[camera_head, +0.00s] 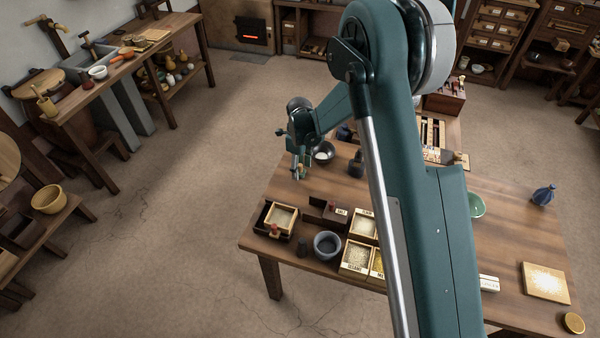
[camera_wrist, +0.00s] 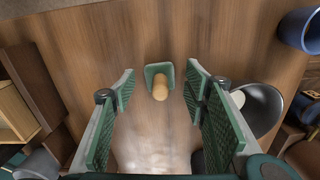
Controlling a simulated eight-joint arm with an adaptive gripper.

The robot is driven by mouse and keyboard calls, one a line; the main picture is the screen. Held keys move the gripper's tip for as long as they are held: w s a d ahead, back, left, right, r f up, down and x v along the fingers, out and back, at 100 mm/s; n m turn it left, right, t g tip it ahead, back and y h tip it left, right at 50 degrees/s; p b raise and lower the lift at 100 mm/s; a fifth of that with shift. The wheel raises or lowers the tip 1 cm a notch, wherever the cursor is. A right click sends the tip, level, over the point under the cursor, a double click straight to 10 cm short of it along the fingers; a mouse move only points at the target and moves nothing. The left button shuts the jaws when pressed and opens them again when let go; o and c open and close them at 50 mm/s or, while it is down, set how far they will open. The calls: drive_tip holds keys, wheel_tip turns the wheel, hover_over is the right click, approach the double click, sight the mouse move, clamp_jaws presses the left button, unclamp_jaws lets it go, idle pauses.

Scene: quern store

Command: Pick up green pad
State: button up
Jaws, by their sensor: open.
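The green pad (camera_wrist: 151,72) lies on the wooden table in the wrist view. It is a small green square with a short round wooden knob (camera_wrist: 160,90) standing on it. My gripper (camera_wrist: 162,78) is open, with its green ribbed fingers to the left and right of the pad. The pad shows between the fingertips and none of them visibly touches it. In the head view my gripper (camera_head: 299,172) hangs over the table's left back part. I cannot clearly make out the pad there.
A dark bowl (camera_wrist: 262,108) stands close to the right finger in the wrist view. A blue vessel (camera_wrist: 296,30) is at the upper right. In the head view, grain boxes (camera_head: 356,257) and a grey pot (camera_head: 327,245) stand along the front of the table (camera_head: 505,215).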

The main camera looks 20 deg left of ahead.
sight(300, 164)
idle(0.6)
drive_tip(key=c, duration=0.9)
drive_tip(key=shift+r, duration=0.1)
drive_tip(key=shift+r+p, duration=0.4)
drive_tip(key=shift+r, duration=4.45)
